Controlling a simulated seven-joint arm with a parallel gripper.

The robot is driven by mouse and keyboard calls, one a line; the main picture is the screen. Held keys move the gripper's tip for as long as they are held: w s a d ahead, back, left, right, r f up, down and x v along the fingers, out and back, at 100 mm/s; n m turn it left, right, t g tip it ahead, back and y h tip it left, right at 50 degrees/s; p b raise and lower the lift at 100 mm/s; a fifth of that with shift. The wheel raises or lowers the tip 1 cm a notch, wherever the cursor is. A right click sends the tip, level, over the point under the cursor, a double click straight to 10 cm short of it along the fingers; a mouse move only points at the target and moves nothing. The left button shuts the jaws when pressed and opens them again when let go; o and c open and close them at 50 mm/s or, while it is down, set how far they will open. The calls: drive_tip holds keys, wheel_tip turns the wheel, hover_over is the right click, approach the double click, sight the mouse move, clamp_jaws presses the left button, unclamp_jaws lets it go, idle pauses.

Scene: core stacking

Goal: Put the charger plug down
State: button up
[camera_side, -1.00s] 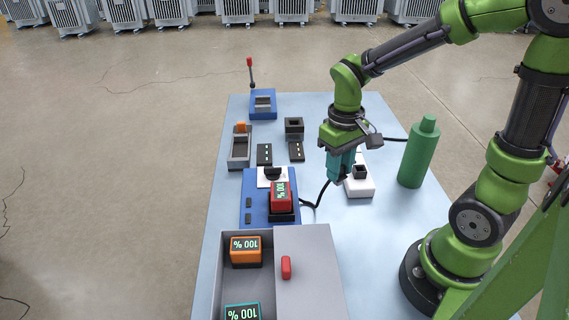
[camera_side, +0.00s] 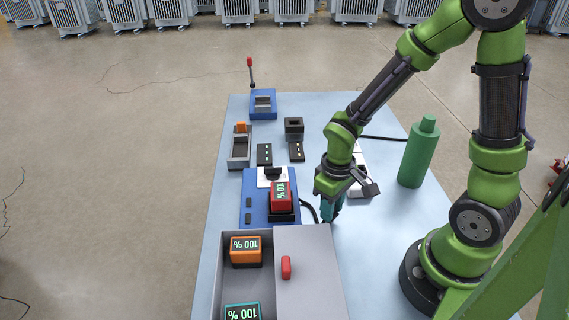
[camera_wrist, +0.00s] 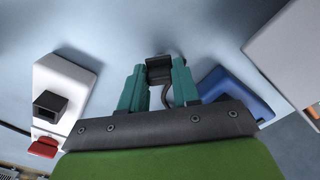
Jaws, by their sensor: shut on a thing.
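The charger plug (camera_wrist: 159,70) is a small black block with a dark cable, seen in the wrist view between the teal fingertips of my gripper (camera_wrist: 158,82). My gripper is shut on it. In the side view my gripper (camera_side: 330,214) points down low over the light blue table, just right of the blue charger base and close to the grey box's back edge. The plug is hidden there behind the fingers, and I cannot tell whether it touches the table. A white socket block (camera_wrist: 66,86) with a black piece on it lies left in the wrist view.
The blue charger base (camera_side: 257,205) holds a red battery (camera_side: 281,196). A grey box (camera_side: 219,275) with orange and teal batteries and a sliding lid (camera_side: 310,285) stands in front. A green bottle (camera_side: 418,155) stands at right. The table right of the lid is clear.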

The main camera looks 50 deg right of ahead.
drive_tip(key=o, duration=1)
drive_tip(key=shift+f, duration=0.1)
drive_tip(key=shift+o, duration=0.2)
drive_tip(key=s+a+r+m+t+y, duration=0.1)
drive_tip(key=r+m+t, duration=0.1)
drive_tip(key=r, duration=0.9)
drive_tip(key=s+a+r+m+t+y, duration=0.1)
drive_tip(key=r+t, duration=0.4)
drive_tip(key=r, duration=0.6)
drive_tip(key=shift+s+m, duration=0.5)
drive_tip(key=shift+s, duration=0.1)
